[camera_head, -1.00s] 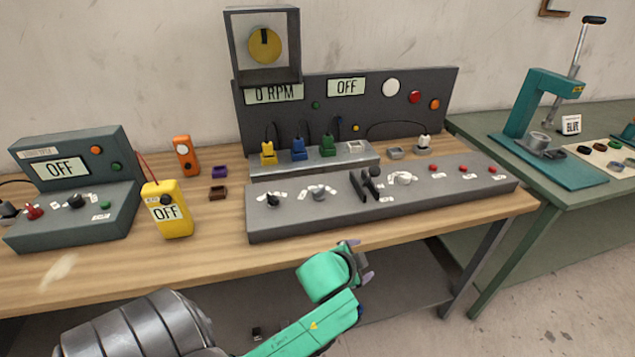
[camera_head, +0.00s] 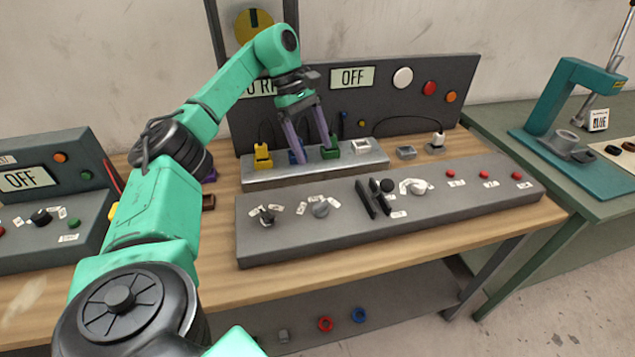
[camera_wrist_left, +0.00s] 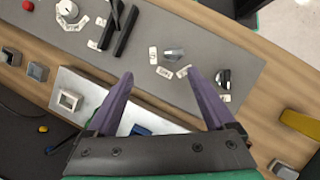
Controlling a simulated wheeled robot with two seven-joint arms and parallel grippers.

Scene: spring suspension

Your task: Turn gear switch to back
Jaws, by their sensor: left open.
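The grey control panel (camera_head: 450,200) on the wooden bench carries a black knob (camera_head: 266,217), a grey knob (camera_head: 320,208), a black lever (camera_head: 375,197) and a white knob (camera_head: 415,187). Their labels are too small to read, so I cannot tell which is the gear switch. My left gripper (camera_head: 312,152) is open and empty, pointing down above the raised plug strip behind the panel. In the left wrist view the grey knob (camera_wrist_left: 174,54) lies just beyond the gap between the fingertips (camera_wrist_left: 160,73), and the black knob (camera_wrist_left: 223,78) is to its right. My right gripper is out of view.
Yellow (camera_head: 262,157) and green (camera_head: 330,150) plugs stand on the strip (camera_head: 260,178) near the fingers. The upright display board (camera_head: 440,105) reads OFF. A grey box with OFF (camera_head: 28,178) is left; a teal press (camera_head: 560,100) is right.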

